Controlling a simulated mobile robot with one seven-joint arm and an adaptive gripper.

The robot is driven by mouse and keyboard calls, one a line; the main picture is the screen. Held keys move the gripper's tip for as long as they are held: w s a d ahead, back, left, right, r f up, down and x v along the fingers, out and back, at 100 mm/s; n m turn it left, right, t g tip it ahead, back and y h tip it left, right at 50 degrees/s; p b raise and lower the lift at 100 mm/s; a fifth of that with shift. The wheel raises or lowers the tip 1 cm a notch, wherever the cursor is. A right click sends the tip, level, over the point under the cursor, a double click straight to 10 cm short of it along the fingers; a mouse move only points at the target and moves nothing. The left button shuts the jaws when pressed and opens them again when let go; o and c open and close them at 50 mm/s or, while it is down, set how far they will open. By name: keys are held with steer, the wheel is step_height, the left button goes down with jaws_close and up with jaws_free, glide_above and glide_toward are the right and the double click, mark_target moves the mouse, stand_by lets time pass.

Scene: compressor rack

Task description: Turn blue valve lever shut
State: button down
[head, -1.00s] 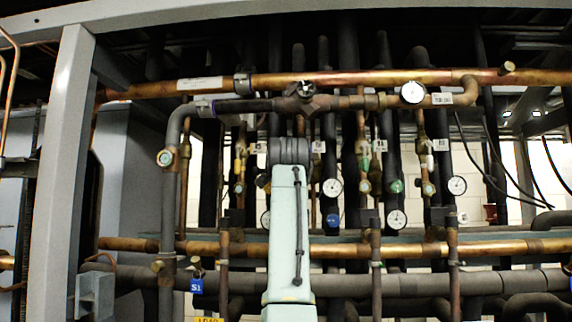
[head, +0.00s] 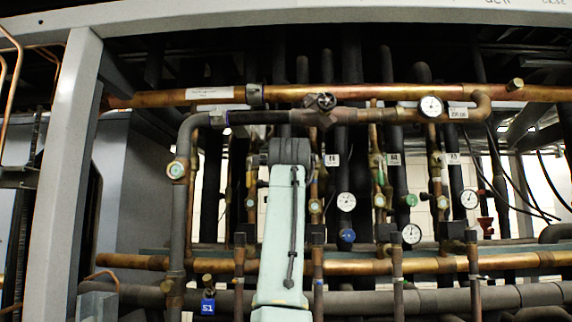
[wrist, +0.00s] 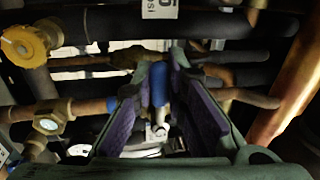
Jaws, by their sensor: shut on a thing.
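The blue lever (wrist: 158,85) shows in the wrist view, between the far ends of my fingers. My gripper (wrist: 164,78) has two green fingers with purple pads, closed in on the lever from left and right. A silvery fitting (wrist: 156,132) shows below the blue part. In the head view my pale green arm reaches up into the rack, and it hides my gripper and the lever.
Copper pipes (head: 385,92) and dark insulated pipes cross the rack closely. A yellow valve cap (wrist: 27,44) and a brass fitting with a sight glass (wrist: 48,121) are left of my fingers; a copper pipe (wrist: 290,95) is right. A grey post (head: 62,170) stands at left.

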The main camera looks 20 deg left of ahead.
steer(key=shift+r+m, duration=0.1)
steer(key=shift+m, duration=0.2)
steer(key=c, duration=1.6)
jaws_free()
